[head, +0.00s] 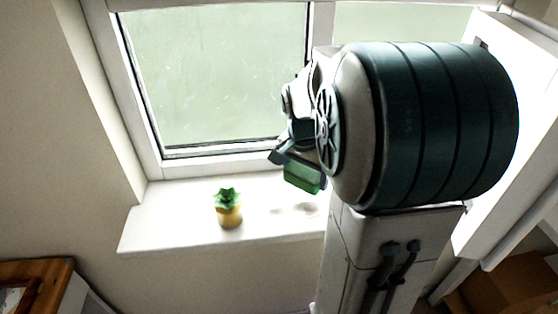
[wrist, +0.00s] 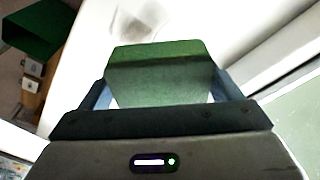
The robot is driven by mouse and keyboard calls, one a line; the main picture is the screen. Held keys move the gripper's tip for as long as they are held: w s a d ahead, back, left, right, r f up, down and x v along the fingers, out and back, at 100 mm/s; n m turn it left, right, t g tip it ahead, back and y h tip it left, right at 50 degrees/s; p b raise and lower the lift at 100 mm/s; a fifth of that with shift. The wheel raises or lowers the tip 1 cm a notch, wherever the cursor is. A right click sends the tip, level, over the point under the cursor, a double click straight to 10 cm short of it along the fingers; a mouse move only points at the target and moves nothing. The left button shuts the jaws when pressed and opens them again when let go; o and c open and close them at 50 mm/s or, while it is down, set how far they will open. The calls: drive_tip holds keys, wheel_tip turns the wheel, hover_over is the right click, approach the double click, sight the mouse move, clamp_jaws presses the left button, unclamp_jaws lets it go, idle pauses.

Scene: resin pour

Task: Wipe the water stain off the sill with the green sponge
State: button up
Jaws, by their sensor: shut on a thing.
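My gripper (head: 297,166) is shut on the green sponge (head: 303,178) and holds it above the white sill (head: 165,222). In the wrist view the sponge (wrist: 160,78) sits between the two blue-grey fingers, its near part in shadow. A faint brownish, mottled patch (wrist: 147,12) shows on the sill beyond the sponge at the top of the wrist view; it looks like the water stain. In the head view faint grey patches lie on the sill below the sponge, and I cannot tell stain from shadow there.
The window (head: 215,75) rises behind the sill. A wooden piece of furniture (head: 45,275) is at the lower left. A dark green object (wrist: 38,28) shows beyond the sill.

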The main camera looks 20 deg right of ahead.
drive_tip(key=shift+r+p, duration=0.65)
drive_tip(key=shift+r, duration=0.5)
